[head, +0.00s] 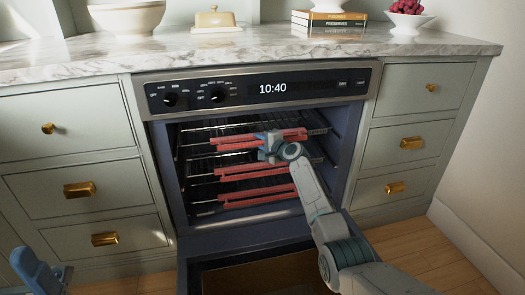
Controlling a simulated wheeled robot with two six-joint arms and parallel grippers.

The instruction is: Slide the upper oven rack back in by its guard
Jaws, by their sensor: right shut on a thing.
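The oven (350,125) stands open under the counter, its door (215,243) folded down in front. The upper rack (200,134) is a wire rack inside, with a red guard (235,147) along its front edge. My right gripper (266,147) reaches in from the right and is shut on this guard near its middle, covering part of it. I cannot tell exactly how far the rack sticks out. My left gripper (38,272) is at the lower left corner, away from the oven; its finger opening is unclear.
Two lower racks have red guards too, the middle one (235,171) and the bottom one (250,198). Drawers with brass handles (80,189) flank the oven. A bowl (127,15), butter dish (214,19) and books (328,18) stand on the marble counter (420,45).

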